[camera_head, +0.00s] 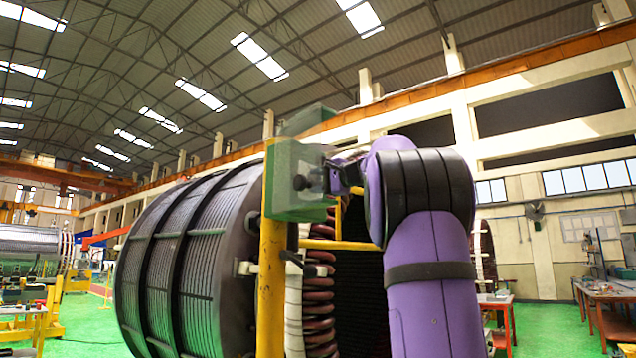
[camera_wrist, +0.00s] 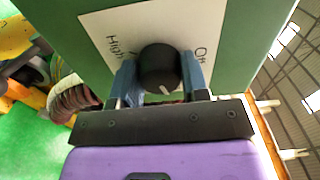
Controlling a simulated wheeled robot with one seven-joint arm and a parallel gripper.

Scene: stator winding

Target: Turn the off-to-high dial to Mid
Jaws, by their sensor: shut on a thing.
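The black round dial (camera_wrist: 158,66) sits on a white label plate (camera_wrist: 120,28) on a green box (camera_wrist: 235,45) in the wrist view. "High" reads on the left of the plate and "Off" on the right; any marking between them is mostly hidden by the dial. A short white line on the dial points down, toward my gripper's body. My gripper (camera_wrist: 160,76) has one blue-grey finger on each side of the dial and is shut on it. In the head view, the green box (camera_head: 285,207) is on a yellow post, with my gripper (camera_head: 330,180) at its right side.
A large ribbed stator drum (camera_head: 185,255) stands behind the yellow post (camera_head: 270,290), with reddish coils (camera_head: 320,300) to the post's right. Work tables (camera_head: 605,315) stand at the far right. Green floor (camera_head: 545,330) shows open at right.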

